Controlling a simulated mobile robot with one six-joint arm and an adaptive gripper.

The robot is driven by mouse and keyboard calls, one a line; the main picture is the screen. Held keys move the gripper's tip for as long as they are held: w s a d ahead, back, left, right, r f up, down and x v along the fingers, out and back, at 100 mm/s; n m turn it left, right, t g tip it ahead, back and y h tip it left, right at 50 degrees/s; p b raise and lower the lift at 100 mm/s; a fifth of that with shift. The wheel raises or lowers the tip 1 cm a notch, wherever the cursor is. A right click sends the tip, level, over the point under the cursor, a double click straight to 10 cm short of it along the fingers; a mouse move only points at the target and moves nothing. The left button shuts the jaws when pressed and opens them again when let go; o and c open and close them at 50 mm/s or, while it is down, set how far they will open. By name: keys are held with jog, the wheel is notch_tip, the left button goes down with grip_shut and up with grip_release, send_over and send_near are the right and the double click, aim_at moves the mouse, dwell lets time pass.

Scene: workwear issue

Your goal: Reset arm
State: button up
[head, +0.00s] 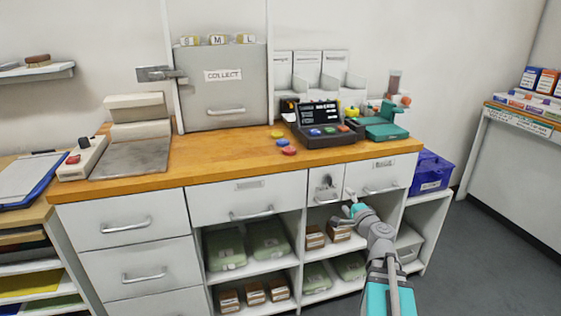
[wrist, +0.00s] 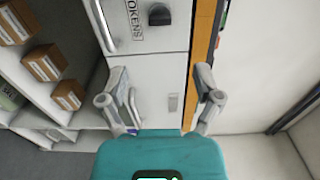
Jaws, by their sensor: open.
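My gripper (head: 347,212) is in front of the small drawers on the right of the white counter unit. It is open, and nothing shows between its fingers. In the wrist view my gripper (wrist: 160,82) has its two fingers apart, with a white drawer front (wrist: 163,85) behind them. A small front labelled TOKENS (wrist: 135,20) with a dark knob (wrist: 159,15) is beyond the fingertips. In the head view that small front (head: 326,188) is just above and left of my gripper. Whether the fingers touch the unit I cannot tell.
The wooden counter top (head: 230,165) carries a dark console (head: 323,130), a green device (head: 383,125) and loose coloured tokens (head: 288,150). Open shelves hold brown boxes (head: 314,237) and green packs (head: 268,240). A blue crate (head: 430,172) stands at right. The grey floor (head: 490,270) at right is clear.

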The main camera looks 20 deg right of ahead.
jog(key=shift+a, duration=0.1)
jog(key=s+a+f+n+g+y, duration=0.1)
jog(key=a+f+n+g+y, duration=0.3)
jog(key=a, duration=0.4)
jog(key=a+f+n+g+y, duration=0.2)
jog(key=a+f+n+g, duration=0.15)
jog(key=a+n, duration=0.4)
jog(key=s+a+f+n+g+h, duration=0.6)
jog(key=s+a+f+g, duration=0.2)
jog(key=s+f+g, duration=0.4)
notch_tip(320, 180, up, 30)
jog(key=s+t+p, duration=0.1)
jog(key=p, duration=2.7)
jog(key=shift+s+a+f+h+p, duration=0.15)
jog(key=shift+s+f+h+p, duration=0.05)
jog(key=shift+f+h+p, duration=0.1)
jog(key=shift+t, duration=0.25)
